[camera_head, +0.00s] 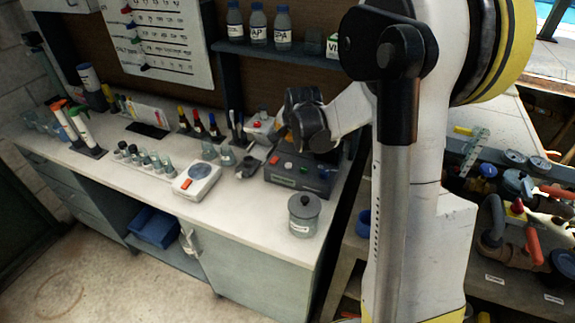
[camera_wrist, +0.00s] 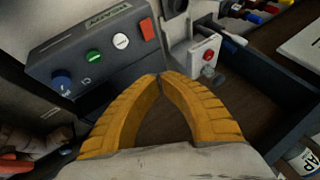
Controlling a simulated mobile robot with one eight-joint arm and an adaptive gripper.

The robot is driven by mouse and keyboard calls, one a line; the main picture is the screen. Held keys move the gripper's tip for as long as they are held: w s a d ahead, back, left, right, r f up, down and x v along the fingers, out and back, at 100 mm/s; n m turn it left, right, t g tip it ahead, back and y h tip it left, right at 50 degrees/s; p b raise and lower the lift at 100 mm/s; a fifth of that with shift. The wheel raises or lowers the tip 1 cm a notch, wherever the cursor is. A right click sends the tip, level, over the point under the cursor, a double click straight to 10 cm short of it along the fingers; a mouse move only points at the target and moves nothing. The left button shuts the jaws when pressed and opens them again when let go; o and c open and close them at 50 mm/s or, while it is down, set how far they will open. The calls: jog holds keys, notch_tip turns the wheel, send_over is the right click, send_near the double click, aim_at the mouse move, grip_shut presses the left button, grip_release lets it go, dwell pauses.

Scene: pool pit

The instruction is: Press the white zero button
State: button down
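A dark grey control box (camera_head: 292,182) sits at the right end of the white counter. In the wrist view the control box (camera_wrist: 62,53) has a round white button (camera_wrist: 121,41) on its face. A red switch (camera_wrist: 147,29) is on one side of the button, and a green button (camera_wrist: 93,56) and a blue knob (camera_wrist: 62,80) are on the other. I cannot read a zero on the white button. My gripper (camera_wrist: 162,76) has its orange fingertips together with nothing between them. They appear apart from the white button, below and right of it in the wrist view.
A white device with a red button (camera_wrist: 207,54) stands beside the box. A lidded grey jar (camera_head: 304,215) stands in front of it, and a white instrument (camera_head: 196,181) is to the left. Bottles (camera_head: 258,25) stand on the shelf above. The front counter strip is clear.

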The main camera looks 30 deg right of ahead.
jog(key=b, duration=0.6)
send_near(285, 161)
jog(key=shift+w+r+x, duration=0.1)
jog(key=shift+w+x, duration=0.05)
jog(key=shift+x, duration=0.7)
jog(key=shift+w+r+x, duration=0.1)
jog(key=shift+x, duration=0.75)
jog(key=shift+w+r+x, duration=0.1)
jog(key=shift+w+x, duration=0.05)
jog(key=shift+x, duration=0.7)
jog(key=shift+d, duration=0.15)
jog(key=shift+f+b, duration=0.4)
jog(key=shift+b, duration=0.2)
jog(key=shift+f+b, duration=0.4)
jog(key=shift+f, duration=0.05)
jog(key=shift+r, duration=0.1)
jog(key=shift+r+p, duration=0.6)
jog(key=shift+r, duration=0.2)
jog(key=shift+r+p, duration=1.7)
jog(key=shift+r, duration=0.8)
